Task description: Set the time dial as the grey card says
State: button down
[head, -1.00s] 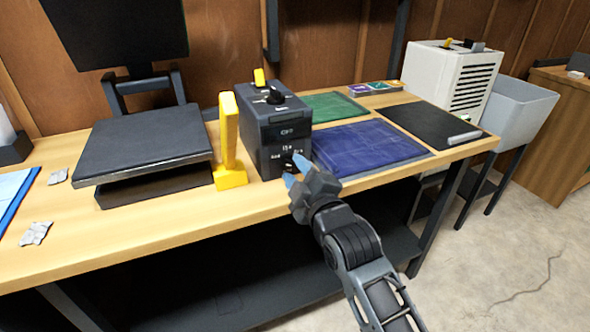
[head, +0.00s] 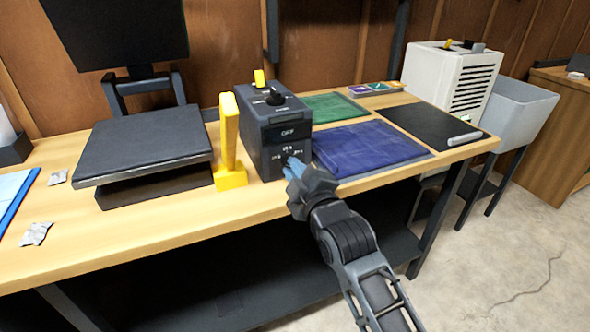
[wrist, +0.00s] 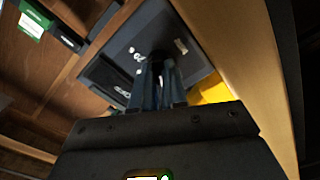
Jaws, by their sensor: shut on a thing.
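The dark timer box (head: 262,130) stands on the bench and its small screen reads OFF. On its front face is a dial with white marks around it, too small to read surely. My gripper (head: 291,168) is at this front face, shut on the time dial, which its fingers mostly hide in the head view. In the wrist view my gripper (wrist: 157,75) reaches the face of the box (wrist: 130,40), with the dark dial (wrist: 158,57) between the fingertips. A card that is surely the grey one cannot be picked out.
A yellow upright handle piece (head: 230,150) stands just left of the box. A black press (head: 145,150) is further left. Blue (head: 370,148) and green (head: 333,106) sheets and a black mat (head: 432,128) lie to the right. Bench front below the box is free.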

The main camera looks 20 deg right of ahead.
jog(key=shift+r+m, duration=0.1)
jog(key=shift+m, duration=0.3)
jog(key=m+p, duration=0.1)
jog(key=m, duration=0.3)
jog(key=shift+d+m, duration=0.1)
jog(key=shift+m, duration=0.3)
jog(key=m, duration=0.6)
jog(key=shift+p, duration=0.4)
jog(key=c, duration=1.2)
grip_release()
jog(key=shift+o, duration=0.2)
jog(key=shift+s, duration=0.1)
jog(key=s, duration=0.7)
jog(key=shift+s, duration=0.3)
